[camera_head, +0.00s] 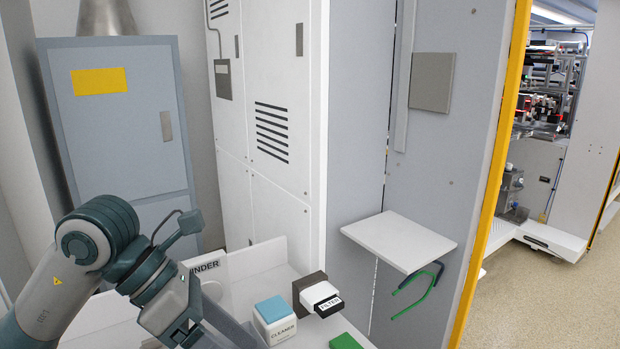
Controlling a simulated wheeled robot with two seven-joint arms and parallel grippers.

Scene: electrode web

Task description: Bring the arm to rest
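My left arm (95,235) enters from the lower left in the head view and bends down at the wrist. My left gripper (190,332) is at the bottom edge, over the left part of the white bench. Its fingertips cannot be made out, so I cannot tell whether it is open or holds anything. My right arm and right gripper are not in view.
A white box labelled CLEANER with a blue top (271,309) stands right of my gripper. A BINDER label (203,265) is behind. A white shelf (398,241) juts out.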

